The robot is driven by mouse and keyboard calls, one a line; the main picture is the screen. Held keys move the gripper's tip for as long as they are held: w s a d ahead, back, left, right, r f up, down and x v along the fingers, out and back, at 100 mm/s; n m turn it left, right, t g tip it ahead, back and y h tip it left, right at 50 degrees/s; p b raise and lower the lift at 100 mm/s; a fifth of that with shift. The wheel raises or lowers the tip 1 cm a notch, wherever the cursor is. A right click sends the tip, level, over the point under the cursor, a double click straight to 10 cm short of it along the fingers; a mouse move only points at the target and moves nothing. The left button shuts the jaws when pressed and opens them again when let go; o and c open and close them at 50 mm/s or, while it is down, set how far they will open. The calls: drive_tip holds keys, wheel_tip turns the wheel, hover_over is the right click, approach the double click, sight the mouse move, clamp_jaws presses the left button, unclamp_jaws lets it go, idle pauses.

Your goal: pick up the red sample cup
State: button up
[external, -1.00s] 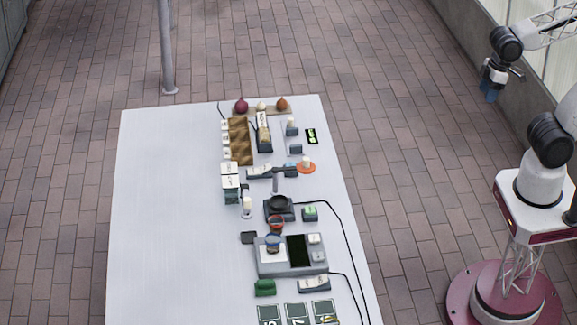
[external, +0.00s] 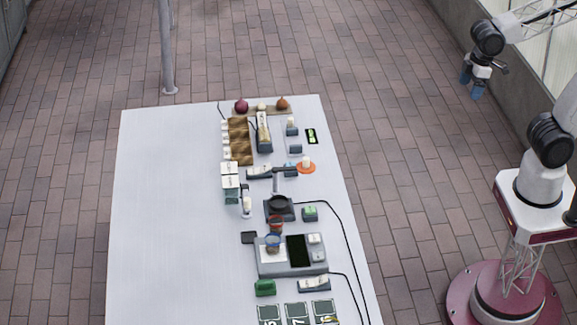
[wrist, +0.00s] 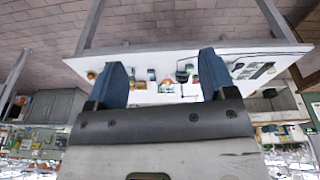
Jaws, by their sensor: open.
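A small red cup (external: 276,224) stands on the white table, just behind a grey device. A blue cup (external: 273,243) stands close in front of it, on the device's pale plate. My gripper (external: 470,84) is open and empty, high up at the right, well away from the table and the cup. In the wrist view its two blue fingers (wrist: 163,78) are spread wide, with the distant table between and beyond them. The items there are too small to pick out the red cup surely.
The white table (external: 160,220) is bare on its left half. The grey device (external: 265,267), a dark round-topped unit (external: 279,204), black cables and a green block (external: 265,287) crowd around the cup. An orange disc (external: 306,168) and white boxes (external: 230,170) lie farther back.

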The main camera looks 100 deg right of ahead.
drive_tip(key=w+a+r+n, duration=0.1)
drive_tip(key=w+n, duration=0.1)
drive_tip(key=w, duration=0.7)
drive_tip(key=w+a+r+n, duration=0.1)
drive_tip(key=w+a+n, duration=0.1)
drive_tip(key=w, duration=0.8)
drive_tip(key=n+g, duration=0.2)
drive_tip(key=n, duration=0.7)
hover_over(276, 226)
drive_tip(key=d, duration=0.2)
drive_tip(key=f, duration=2.6)
drive_tip(key=shift+s+a+f, duration=0.2)
drive_tip(key=shift+f, duration=0.15)
drive_tip(key=shift+f, duration=1.3)
drive_tip(key=shift+d, duration=0.1)
